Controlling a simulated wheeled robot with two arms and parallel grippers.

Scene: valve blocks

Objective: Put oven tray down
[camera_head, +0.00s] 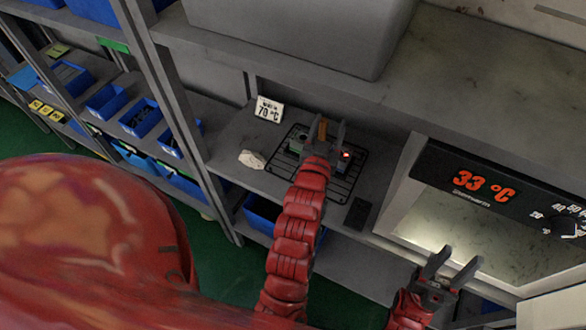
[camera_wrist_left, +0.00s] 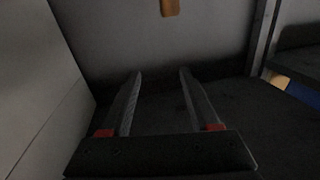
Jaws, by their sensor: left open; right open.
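The oven tray (camera_head: 338,187), a black wire rack, lies on the grey shelf. My left gripper (camera_head: 325,128) is over the tray's far part, and its arm hides the middle. Its fingers are open, and they also show open and empty in the left wrist view (camera_wrist_left: 160,75). A green block part (camera_head: 296,144) and a block with a red light (camera_head: 345,156) show beside the gripper over the tray. Whether the gripper touches the tray cannot be told.
The oven display reads 33 °C. A 70 °C sign (camera_head: 268,109), a pale lump (camera_head: 252,159) and a dark flat item (camera_head: 358,214) surround the tray. A brown piece (camera_wrist_left: 170,7) shows ahead of the left fingers. Blue bins (camera_head: 141,118) fill the left shelves.

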